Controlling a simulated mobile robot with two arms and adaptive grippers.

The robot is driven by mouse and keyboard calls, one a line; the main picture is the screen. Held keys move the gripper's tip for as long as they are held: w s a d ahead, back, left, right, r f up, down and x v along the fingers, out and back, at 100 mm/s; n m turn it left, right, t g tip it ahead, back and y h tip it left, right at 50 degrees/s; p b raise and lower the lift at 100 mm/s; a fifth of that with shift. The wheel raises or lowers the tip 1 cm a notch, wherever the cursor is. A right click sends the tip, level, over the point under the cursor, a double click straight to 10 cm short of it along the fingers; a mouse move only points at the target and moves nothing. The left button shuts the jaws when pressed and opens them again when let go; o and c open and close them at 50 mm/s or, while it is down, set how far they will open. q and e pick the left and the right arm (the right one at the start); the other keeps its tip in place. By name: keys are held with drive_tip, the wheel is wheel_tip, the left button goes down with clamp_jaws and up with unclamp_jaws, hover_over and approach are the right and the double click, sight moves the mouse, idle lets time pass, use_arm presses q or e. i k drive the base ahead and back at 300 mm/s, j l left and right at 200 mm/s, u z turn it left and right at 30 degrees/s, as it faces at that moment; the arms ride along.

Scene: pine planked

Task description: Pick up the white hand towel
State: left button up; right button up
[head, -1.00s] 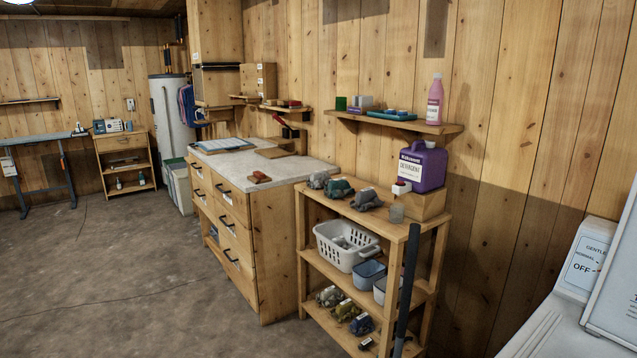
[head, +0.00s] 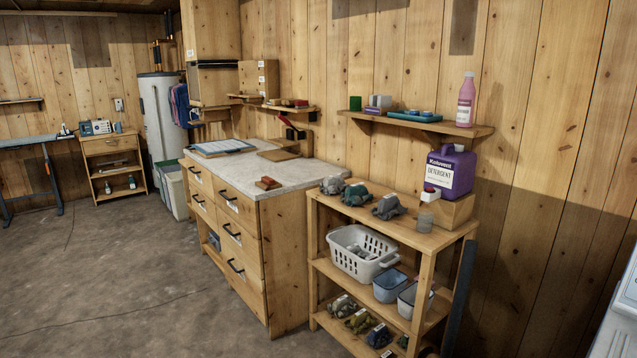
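I cannot make out a white hand towel for certain in the head view. Rolled or bunched grey and green cloth-like bundles (head: 388,206) with small pale tags sit on top of the wooden shelf rack (head: 425,238) at the right. A white basket (head: 362,266) on its middle shelf holds greyish items that I cannot identify. More bundles (head: 362,320) lie on its bottom shelf. Neither of my grippers is in view.
A wooden drawer cabinet (head: 262,222) with a pale top stands left of the rack. A purple detergent jug (head: 450,172) stands on the rack, below a wall shelf (head: 425,124). A white appliance (head: 618,310) is at the right edge. The concrete floor (head: 110,270) at left is clear.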

sight(336, 185)
drive_tip(key=i+j, duration=1.5)
